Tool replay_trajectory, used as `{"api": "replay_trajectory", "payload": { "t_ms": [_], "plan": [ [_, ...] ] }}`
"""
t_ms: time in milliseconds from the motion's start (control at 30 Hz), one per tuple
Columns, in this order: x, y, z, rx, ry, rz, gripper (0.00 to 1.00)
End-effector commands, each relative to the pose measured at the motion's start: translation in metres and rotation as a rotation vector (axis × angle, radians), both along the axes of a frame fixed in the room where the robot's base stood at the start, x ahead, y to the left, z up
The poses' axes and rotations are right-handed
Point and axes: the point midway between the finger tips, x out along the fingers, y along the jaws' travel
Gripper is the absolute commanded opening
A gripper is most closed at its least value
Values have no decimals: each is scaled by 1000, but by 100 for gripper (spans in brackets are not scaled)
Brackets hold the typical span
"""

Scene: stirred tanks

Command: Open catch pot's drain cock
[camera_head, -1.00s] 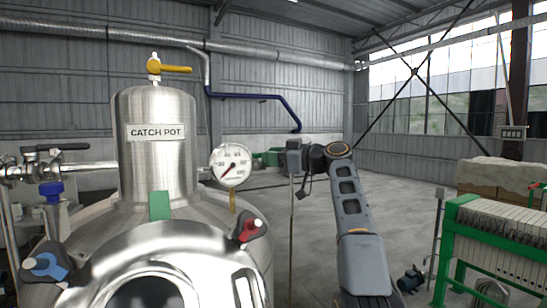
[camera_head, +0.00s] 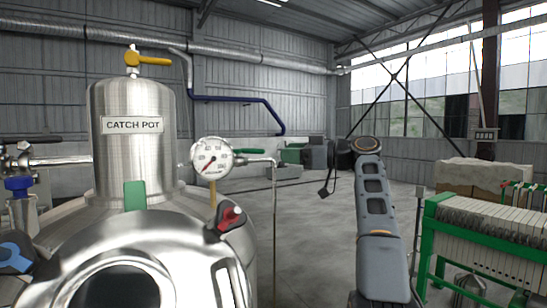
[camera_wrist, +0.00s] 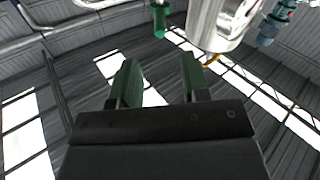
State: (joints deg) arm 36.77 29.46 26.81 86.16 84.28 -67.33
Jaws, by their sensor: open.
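The catch pot (camera_head: 132,165) is a steel dome labelled CATCH POT, at left in the head view. A yellow-handled cock (camera_head: 150,61) stands on its top. A green lever (camera_head: 248,151) sits right of the gauge, on a thin pipe (camera_head: 275,205) that bends down. No label shows which one is the drain cock. My gripper (camera_wrist: 158,82) is open and empty in the wrist view, its green-padded fingers apart. Beyond them are a steel body (camera_wrist: 214,24) and a green piece (camera_wrist: 160,20), neither between the fingers. In the head view my arm stands right of the pot; its fingers cannot be made out.
A dial gauge (camera_head: 212,157) and a red-handled clamp (camera_head: 230,217) are on the vessel's right side. A blue-capped valve (camera_head: 18,187) is at the left edge. A green-framed plate press (camera_head: 480,240) stands at right. Open floor (camera_head: 320,225) lies between vessel and press.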

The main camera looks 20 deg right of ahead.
Motion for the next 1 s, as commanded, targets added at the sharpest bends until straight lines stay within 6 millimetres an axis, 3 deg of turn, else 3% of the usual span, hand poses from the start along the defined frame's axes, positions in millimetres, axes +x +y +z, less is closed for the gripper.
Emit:
{"api": "replay_trajectory", "payload": {
  "t_ms": [233,633,767,867,1000],
  "plan": [
    [-18,-19,0,-1,1,-1,42],
    [-22,-23,0,0,0,1,42],
    [-20,-25,-2,-8,1,-20,31],
    [-14,-38,-11,-47,-2,-116,21],
    [-1,-83,-37,-214,-6,-403,8]
  ]
}}
